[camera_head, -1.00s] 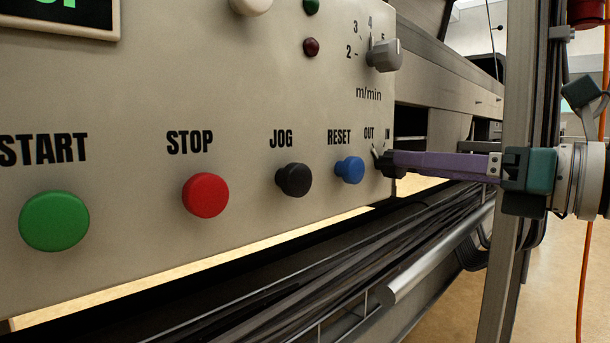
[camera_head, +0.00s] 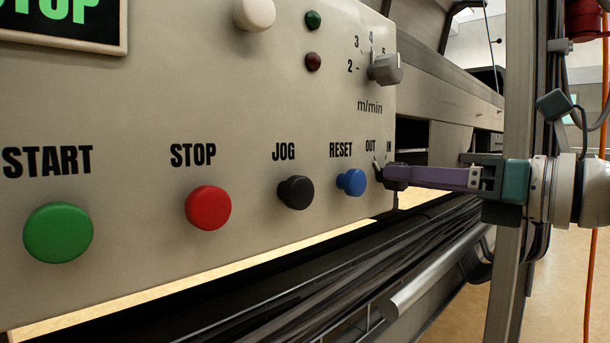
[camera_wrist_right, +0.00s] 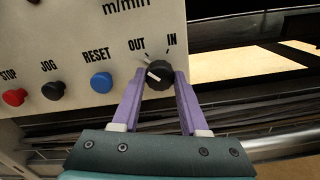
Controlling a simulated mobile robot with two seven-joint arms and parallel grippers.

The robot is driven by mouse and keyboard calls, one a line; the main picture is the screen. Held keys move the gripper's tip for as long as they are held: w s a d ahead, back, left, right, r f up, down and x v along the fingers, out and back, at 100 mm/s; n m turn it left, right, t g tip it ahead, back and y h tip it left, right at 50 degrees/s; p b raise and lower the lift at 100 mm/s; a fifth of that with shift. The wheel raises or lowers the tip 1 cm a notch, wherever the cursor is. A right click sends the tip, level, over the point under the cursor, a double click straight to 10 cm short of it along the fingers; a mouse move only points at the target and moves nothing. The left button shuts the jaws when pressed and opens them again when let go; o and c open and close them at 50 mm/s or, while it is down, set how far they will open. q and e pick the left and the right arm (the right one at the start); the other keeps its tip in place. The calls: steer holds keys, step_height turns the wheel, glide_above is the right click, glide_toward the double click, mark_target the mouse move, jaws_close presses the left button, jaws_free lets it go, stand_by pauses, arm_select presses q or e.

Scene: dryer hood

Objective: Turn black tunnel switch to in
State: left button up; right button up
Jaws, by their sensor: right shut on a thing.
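The black tunnel switch (camera_wrist_right: 158,75) is a round knob at the lower right of the beige panel, under the OUT and IN labels. In the right wrist view its white pointer mark lies to the left, on the OUT side. My right gripper (camera_wrist_right: 158,80) has its two purple fingers on either side of the knob, shut on it. In the head view the right gripper (camera_head: 392,176) reaches in from the right, and its fingers hide most of the switch. My left gripper is not in view.
A blue RESET button (camera_head: 352,182), a black JOG button (camera_head: 295,192), a red STOP button (camera_head: 208,208) and a green START button (camera_head: 58,232) line the panel. A grey speed knob (camera_head: 385,68) sits above the switch. A metal post (camera_head: 508,100) stands at the right.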

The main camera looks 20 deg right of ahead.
jaws_close()
steer(key=m+p, duration=1.5)
steer(key=m, duration=0.2)
steer(key=shift+m, duration=0.4)
stand_by(0.5)
steer(key=o, duration=0.6)
jaws_free()
